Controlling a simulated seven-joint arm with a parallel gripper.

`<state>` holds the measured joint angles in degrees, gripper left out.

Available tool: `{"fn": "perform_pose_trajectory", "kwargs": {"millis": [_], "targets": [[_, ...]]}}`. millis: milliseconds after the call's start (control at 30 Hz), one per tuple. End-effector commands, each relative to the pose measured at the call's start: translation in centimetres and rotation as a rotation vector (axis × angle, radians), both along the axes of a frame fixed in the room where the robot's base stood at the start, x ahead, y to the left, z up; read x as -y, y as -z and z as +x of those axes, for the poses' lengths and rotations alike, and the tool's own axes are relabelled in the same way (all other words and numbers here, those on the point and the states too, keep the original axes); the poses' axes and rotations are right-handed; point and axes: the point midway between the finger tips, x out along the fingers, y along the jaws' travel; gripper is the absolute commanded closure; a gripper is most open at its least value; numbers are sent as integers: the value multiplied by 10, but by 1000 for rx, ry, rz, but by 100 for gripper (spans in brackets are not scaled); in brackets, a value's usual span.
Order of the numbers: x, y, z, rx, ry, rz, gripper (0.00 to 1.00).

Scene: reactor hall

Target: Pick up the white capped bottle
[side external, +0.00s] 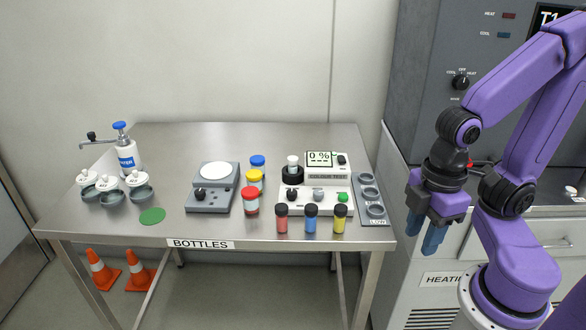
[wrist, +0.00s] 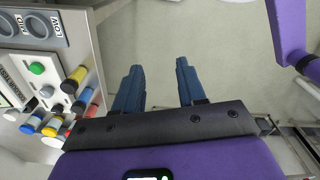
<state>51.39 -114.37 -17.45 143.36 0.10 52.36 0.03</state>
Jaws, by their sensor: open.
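A small white-capped bottle (side external: 292,163) appears to stand upright in a dark round holder on the colour tester (side external: 320,198). Its lower part is hidden. Several white-topped vessels (side external: 110,184) sit in grey cups at the table's left, so which one the task names is not certain. My gripper (side external: 424,232) hangs right of the table, pointing down, clear of every bottle. In the wrist view its blue fingers (wrist: 158,70) are apart with nothing between them but floor behind.
The steel table (side external: 180,222) also holds a scale (side external: 213,188), a water bottle (side external: 127,155), jars with blue, yellow and red caps (side external: 251,201), dark-capped vials (side external: 311,218) along the front, and a grey cup rack (side external: 370,200). A heating cabinet (side external: 430,70) stands behind my arm.

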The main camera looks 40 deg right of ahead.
Motion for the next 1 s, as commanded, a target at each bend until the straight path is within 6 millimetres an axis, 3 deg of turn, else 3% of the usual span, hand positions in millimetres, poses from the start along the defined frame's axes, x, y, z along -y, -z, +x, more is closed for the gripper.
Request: {"fn": "perform_pose_trajectory", "kwargs": {"millis": [167, 267, 600, 1000], "targets": [[-1, 1, 8, 9, -18, -27, 60], [-3, 3, 29, 36, -71, -95, 60], [-14, 12, 149, 128, -382, -514, 60], [-38, 22, 281, 113, -752, -1024, 60]]}}
